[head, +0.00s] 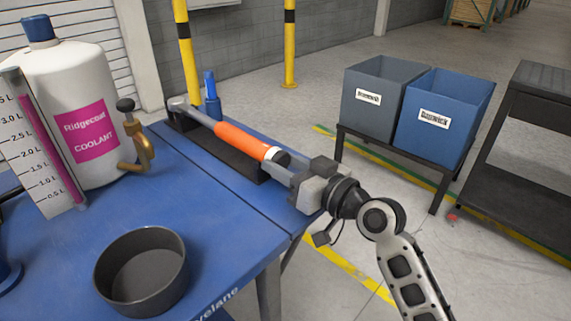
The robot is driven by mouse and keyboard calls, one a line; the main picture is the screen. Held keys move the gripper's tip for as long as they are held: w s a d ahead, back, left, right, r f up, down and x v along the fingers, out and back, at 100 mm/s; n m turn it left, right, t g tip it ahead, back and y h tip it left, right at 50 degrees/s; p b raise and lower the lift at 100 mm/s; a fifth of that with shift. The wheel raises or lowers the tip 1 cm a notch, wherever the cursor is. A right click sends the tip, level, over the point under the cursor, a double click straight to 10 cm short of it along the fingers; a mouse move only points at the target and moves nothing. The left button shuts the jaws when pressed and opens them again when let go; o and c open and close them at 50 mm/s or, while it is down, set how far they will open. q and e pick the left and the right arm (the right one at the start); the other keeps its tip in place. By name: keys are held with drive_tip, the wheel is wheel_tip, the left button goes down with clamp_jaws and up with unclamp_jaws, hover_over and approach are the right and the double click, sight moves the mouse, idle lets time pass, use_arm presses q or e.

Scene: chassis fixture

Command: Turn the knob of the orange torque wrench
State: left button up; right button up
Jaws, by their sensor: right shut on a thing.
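The orange torque wrench (241,141) lies in a black cradle (221,150) along the right part of the blue table. Its metal head (178,104) points to the back left. My right gripper (287,168) reaches in from the right and is shut on the knob end of the wrench. The fingers hide part of the knob. My left gripper is not in view.
A white coolant bottle (75,85) with a brass tap (139,150) and a level gauge (42,140) stands at the left. A dark round pan (140,272) sits at the table's (215,225) front. Grey (376,101) and blue (440,118) bins stand beyond the right arm.

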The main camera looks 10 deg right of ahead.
drive_tip(key=n+b, duration=0.1)
drive_tip(key=n, duration=0.1)
drive_tip(key=shift+n, duration=1.2)
drive_tip(key=n, duration=0.3)
drive_tip(key=shift+r+n, duration=0.1)
drive_tip(key=shift+n, duration=0.3)
drive_tip(key=shift+n+p, duration=0.35)
drive_tip(key=shift+n, duration=0.35)
